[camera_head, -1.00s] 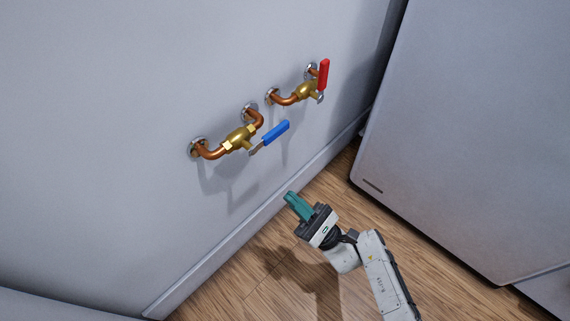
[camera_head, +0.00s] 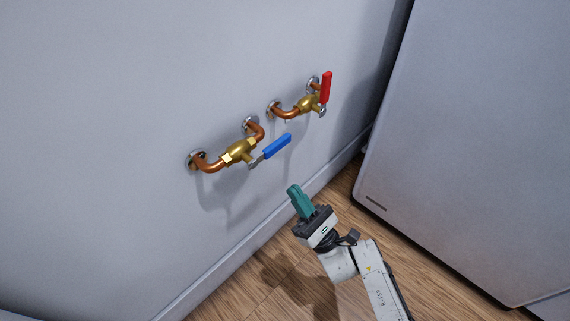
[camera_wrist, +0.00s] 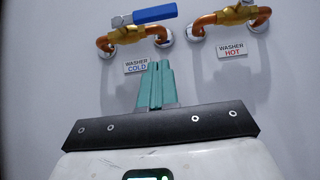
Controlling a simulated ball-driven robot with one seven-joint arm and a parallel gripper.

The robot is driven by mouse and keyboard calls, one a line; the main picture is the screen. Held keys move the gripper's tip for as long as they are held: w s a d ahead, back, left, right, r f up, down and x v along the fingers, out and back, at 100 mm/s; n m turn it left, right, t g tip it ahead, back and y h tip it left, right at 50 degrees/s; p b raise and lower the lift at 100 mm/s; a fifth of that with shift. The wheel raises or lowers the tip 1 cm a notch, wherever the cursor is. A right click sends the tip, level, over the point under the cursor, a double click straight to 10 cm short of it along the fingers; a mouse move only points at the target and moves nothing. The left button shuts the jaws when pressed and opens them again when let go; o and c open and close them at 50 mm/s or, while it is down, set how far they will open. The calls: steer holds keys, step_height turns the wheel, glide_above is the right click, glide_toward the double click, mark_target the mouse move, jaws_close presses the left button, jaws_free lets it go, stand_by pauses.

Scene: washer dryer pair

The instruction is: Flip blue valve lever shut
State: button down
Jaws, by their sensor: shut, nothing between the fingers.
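The blue valve lever (camera_head: 277,147) sits on a brass valve (camera_head: 240,151) with copper pipes on the wall. In the head view it points up and to the right of the valve body. In the wrist view the blue lever (camera_wrist: 154,14) lies nearly level above the brass valve (camera_wrist: 129,33), reaching right. My gripper (camera_head: 295,190) has teal fingers pressed together and holds nothing. It is below the blue lever in the head view and apart from it. In the wrist view my gripper (camera_wrist: 156,66) points up toward the lever, below it in the picture.
A second brass valve (camera_head: 308,104) with an upright red lever (camera_head: 326,87) is to the right. Labels below the valves read washer cold (camera_wrist: 136,66) and washer hot (camera_wrist: 231,50). A large grey appliance (camera_head: 470,150) stands at the right. Open wood floor (camera_head: 250,283) lies below.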

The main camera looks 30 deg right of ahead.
mark_target(270, 151)
steer(key=w+a+r+b, duration=0.1)
steer(key=w+r, duration=0.2)
steer(key=r, duration=0.5)
steer(key=shift+w+a, duration=0.15)
steer(key=shift+w, duration=0.2)
